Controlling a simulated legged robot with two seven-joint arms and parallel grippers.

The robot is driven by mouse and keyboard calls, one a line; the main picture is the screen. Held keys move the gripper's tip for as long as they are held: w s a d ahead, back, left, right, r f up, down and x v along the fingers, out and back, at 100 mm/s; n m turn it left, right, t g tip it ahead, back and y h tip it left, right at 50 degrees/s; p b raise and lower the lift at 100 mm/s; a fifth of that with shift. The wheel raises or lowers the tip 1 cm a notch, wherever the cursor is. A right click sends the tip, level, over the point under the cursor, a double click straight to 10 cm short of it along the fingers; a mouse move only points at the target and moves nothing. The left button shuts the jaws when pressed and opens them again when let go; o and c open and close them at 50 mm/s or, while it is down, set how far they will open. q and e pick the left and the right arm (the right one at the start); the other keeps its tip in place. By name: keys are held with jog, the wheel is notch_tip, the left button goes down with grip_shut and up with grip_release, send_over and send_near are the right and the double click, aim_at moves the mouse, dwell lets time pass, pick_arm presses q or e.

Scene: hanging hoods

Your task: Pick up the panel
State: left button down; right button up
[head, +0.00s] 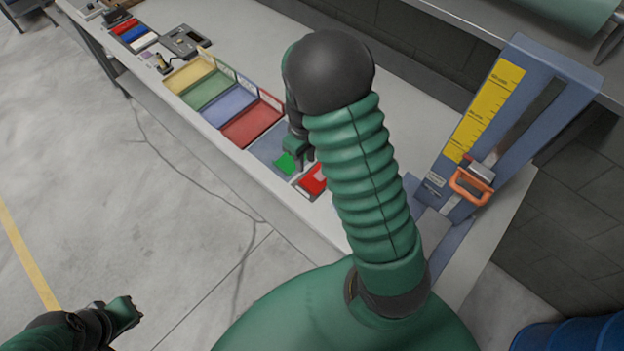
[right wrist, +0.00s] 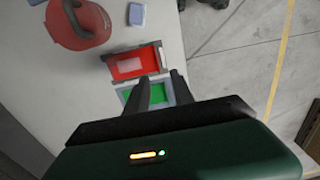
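No single thing is plainly the panel; a flat green piece (head: 288,164) lies by a blue-grey tray on the bench. In the right wrist view the green piece (right wrist: 157,93) sits in a pale grey-blue tray, between my fingers. My right gripper (head: 301,152) is over it, partly hidden behind my arm. In the right wrist view the two fingers of the right gripper (right wrist: 160,74) are apart, with nothing visibly clamped. Whether they touch the green piece is unclear. My left gripper (head: 125,314) is low at the left, away from the bench; its finger gap is unclear.
A red tray (head: 312,181) with a pale patch is beside the green piece. Yellow (head: 188,75), green, blue and red trays line the bench edge. A tall blue stand (head: 548,95) with a yellow scale and orange handle (head: 471,187) is right. Open bench lies behind the trays.

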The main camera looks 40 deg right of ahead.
notch_tip(320, 180, down, 6)
jog(key=p, duration=0.1)
send_over(306, 186)
jog(key=f, duration=0.5)
jog(key=shift+s+a+f, duration=0.3)
jog(key=shift+s+a, duration=0.05)
jog(key=shift+s, duration=0.05)
jog(key=shift+d+f+p, duration=0.1)
jog(key=shift+f+p, duration=0.25)
jog(key=shift+p, duration=0.1)
jog(key=f, duration=0.1)
jog(key=f+p, duration=0.1)
jog(key=f, duration=0.2)
jog(key=shift+w+d, duration=0.35)
jog(key=shift+w+d+f, duration=0.1)
jog(key=shift+f, duration=0.15)
jog(key=shift+a+r, duration=0.1)
jog(key=shift+a, duration=0.1)
grip_shut()
